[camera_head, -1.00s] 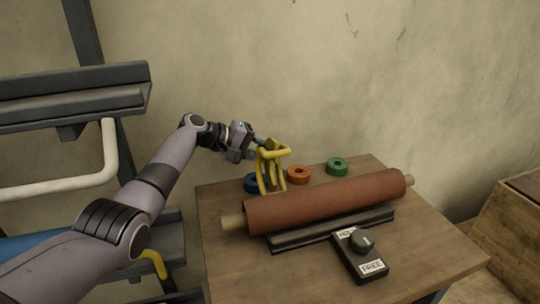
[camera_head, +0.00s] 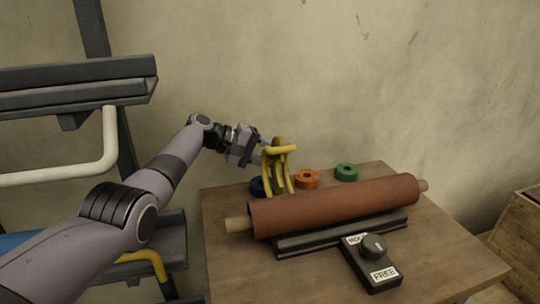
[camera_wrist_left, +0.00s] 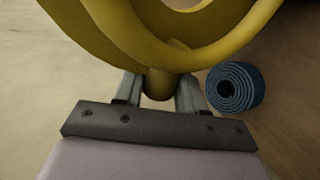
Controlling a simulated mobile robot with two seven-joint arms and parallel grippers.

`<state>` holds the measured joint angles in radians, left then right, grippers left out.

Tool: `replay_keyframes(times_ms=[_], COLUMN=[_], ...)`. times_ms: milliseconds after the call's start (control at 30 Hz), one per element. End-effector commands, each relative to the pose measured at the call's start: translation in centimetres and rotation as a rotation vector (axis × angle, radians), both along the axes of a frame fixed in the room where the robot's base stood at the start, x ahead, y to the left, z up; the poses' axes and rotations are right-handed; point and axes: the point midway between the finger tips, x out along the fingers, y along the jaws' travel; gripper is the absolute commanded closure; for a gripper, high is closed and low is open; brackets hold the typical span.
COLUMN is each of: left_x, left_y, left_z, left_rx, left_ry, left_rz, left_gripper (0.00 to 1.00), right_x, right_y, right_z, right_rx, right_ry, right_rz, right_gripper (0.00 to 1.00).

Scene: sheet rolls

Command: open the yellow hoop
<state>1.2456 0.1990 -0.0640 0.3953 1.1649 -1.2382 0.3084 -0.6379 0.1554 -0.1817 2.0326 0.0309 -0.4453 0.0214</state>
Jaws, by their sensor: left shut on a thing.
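The yellow hoop (camera_head: 278,171) stands behind the left part of a reddish-brown sheet roll (camera_head: 335,206) on the wooden table, in the head view. Its lower part is hidden by the roll, so I cannot tell whether it touches the roll. My left gripper (camera_head: 262,152) reaches in from the left at the hoop's upper part. In the left wrist view the gripper (camera_wrist_left: 160,88) is shut on a short yellow stub of the hoop (camera_wrist_left: 110,40), with a finger on each side. My right gripper is not in view.
The sheet roll lies over a dark cradle (camera_head: 340,238). A black knob box (camera_head: 372,262) marked FREE sits in front. A grey rack (camera_head: 75,88) stands left.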

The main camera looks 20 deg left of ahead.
Motion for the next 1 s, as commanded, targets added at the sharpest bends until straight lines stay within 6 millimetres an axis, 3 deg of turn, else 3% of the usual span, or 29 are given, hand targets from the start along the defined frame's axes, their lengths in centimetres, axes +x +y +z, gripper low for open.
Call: replay_keyframes(times_ms=[33, 67, 100, 533, 1000], left_x=[-0.1, -0.1, -0.1, -0.3, -2.8], left_y=[0.0, -0.1, 0.0, 0.5, 4.3], left_z=[-0.2, -0.2, -0.2, 0.4, 2.4], left_rx=[0.002, 0.002, 0.002, 0.000, 0.003], left_ry=[0.003, 0.003, 0.003, 0.000, 0.001], left_rz=[-0.003, -0.003, -0.003, -0.001, 0.001], left_gripper=[0.54, 0.44, 0.41, 0.41, 0.41], right_x=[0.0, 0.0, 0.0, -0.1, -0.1], right_y=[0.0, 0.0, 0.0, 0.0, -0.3], right_z=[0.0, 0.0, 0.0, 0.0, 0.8], right_rx=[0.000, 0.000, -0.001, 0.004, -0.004], right_ry=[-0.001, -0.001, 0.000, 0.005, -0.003], right_rz=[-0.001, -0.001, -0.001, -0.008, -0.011], right_gripper=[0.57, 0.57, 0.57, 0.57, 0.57])
